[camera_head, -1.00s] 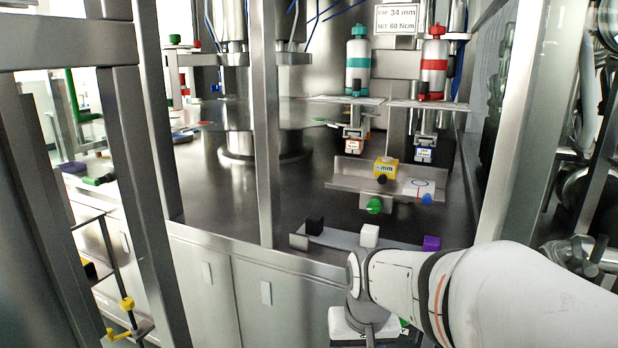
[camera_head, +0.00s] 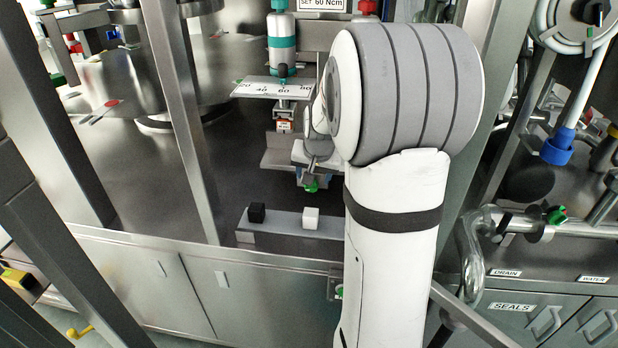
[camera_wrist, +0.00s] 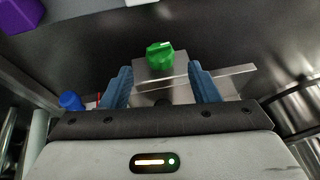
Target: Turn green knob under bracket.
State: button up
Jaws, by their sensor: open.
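The green knob (camera_head: 311,186) sits below the front of the metal bracket (camera_head: 276,156), partly covered by my arm in the head view. In the wrist view the green knob (camera_wrist: 160,56) is near the picture's middle, on a small metal block, with its ridge roughly level. My gripper (camera_wrist: 159,70) is open, its blue fingers one on each side of the knob's line, with clear gaps. The knob appears just past the fingertips; no contact shows. A metal plate of the bracket (camera_wrist: 235,78) crosses behind the right finger.
A blue knob (camera_wrist: 71,101) is left of the fingers, and a purple block (camera_wrist: 20,14) is at the upper left. A rail with a black block (camera_head: 256,212) and a white block (camera_head: 310,218) lies in front of the bracket. A frame post (camera_head: 183,110) stands left.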

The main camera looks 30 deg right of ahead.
aim_at(313, 187)
jog(key=x, duration=0.5)
jog(key=shift+f, duration=0.2)
jog(key=c, duration=1)
jog(key=shift+o, duration=0.2)
jog(key=shift+d+f+b, duration=0.1)
jog(key=shift+f+b, duration=0.1)
jog(key=shift+b, duration=0.55)
jog(key=shift+s+t+y+b, duration=0.1)
jog(key=shift+t+y+b, duration=0.2)
jog(key=shift+y+b, duration=0.15)
jog(key=shift+r, duration=0.15)
